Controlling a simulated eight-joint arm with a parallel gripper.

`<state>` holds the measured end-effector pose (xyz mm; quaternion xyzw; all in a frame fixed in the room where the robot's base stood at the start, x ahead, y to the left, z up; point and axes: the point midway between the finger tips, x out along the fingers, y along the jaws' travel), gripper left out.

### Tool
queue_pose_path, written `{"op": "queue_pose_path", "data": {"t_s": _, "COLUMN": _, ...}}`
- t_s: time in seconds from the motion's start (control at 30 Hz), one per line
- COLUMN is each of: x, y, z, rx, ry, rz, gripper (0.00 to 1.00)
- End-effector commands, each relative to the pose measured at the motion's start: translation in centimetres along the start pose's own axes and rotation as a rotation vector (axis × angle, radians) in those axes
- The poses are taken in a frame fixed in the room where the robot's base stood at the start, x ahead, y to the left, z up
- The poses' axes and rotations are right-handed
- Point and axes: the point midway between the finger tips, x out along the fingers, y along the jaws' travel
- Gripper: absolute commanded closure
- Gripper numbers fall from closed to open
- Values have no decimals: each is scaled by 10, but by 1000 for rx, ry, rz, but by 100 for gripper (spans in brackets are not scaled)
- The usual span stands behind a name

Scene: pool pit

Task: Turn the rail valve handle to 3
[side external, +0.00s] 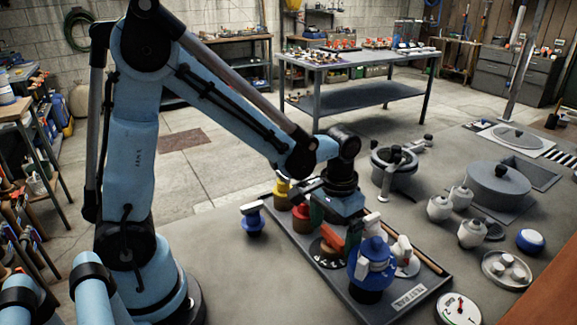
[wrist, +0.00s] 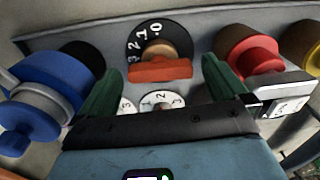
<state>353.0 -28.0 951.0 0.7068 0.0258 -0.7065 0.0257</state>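The rail valve handle, an orange-red bar (wrist: 160,69), sits on a tan hub in the wrist view. Behind it is a black dial (wrist: 143,42) with white 3, 2, 1 and 0 from left to right. The bar lies nearly level across that picture; which number it points to cannot be told. My gripper (wrist: 162,65) has its green fingers apart, one at each end of the bar, with small gaps seeming to show. In the side view the handle (side external: 331,240) and dial (side external: 325,258) show below my gripper (side external: 333,222), partly hidden.
A blue valve (wrist: 50,88) stands close to the left in the wrist view, a red knob (wrist: 255,58) close to the right. White numbered dials (wrist: 161,101) lie nearer. The grey rail board (side external: 436,287) holds these. Pots and white jars (side external: 472,233) stand to the right.

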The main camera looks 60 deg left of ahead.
Motion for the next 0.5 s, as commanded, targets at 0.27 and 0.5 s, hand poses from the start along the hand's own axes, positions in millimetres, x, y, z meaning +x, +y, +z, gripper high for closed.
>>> {"op": "queue_pose_path", "data": {"t_s": 0.27, "x": -5, "y": 0, "z": 0, "rx": 2, "ry": 0, "rz": 0, "gripper": 0}}
{"op": "queue_pose_path", "data": {"t_s": 0.5, "x": -36, "y": 0, "z": 0, "rx": 2, "ry": 0, "rz": 0, "gripper": 0}}
